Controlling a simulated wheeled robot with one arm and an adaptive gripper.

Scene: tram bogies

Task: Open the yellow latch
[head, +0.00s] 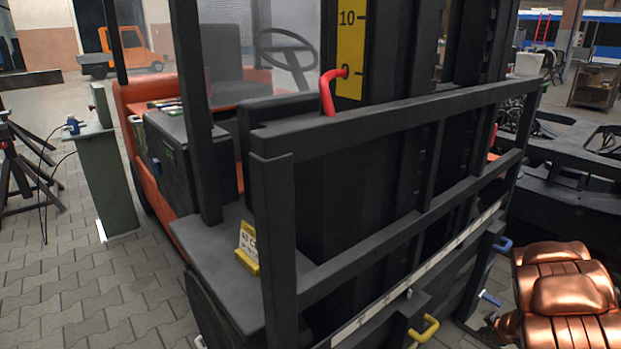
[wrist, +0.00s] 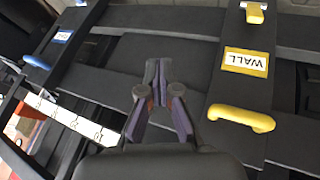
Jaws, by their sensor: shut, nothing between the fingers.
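A yellow handle-shaped latch (wrist: 241,118) is on a dark upright panel, right of my gripper in the wrist view. A yellow plate reading "WALL" (wrist: 246,62) is above it on the same panel, with a smaller yellow part (wrist: 254,14) at the top. In the head view a yellow handle (head: 423,330) shows low on the forklift's front frame. My gripper (wrist: 157,66) is shut and empty in the wrist view. It is left of the yellow latch and appears apart from it. I cannot make out my gripper in the head view.
A forklift's dark front frame (head: 400,115) fills the head view's middle. A blue handle (head: 503,245) is farther along it.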

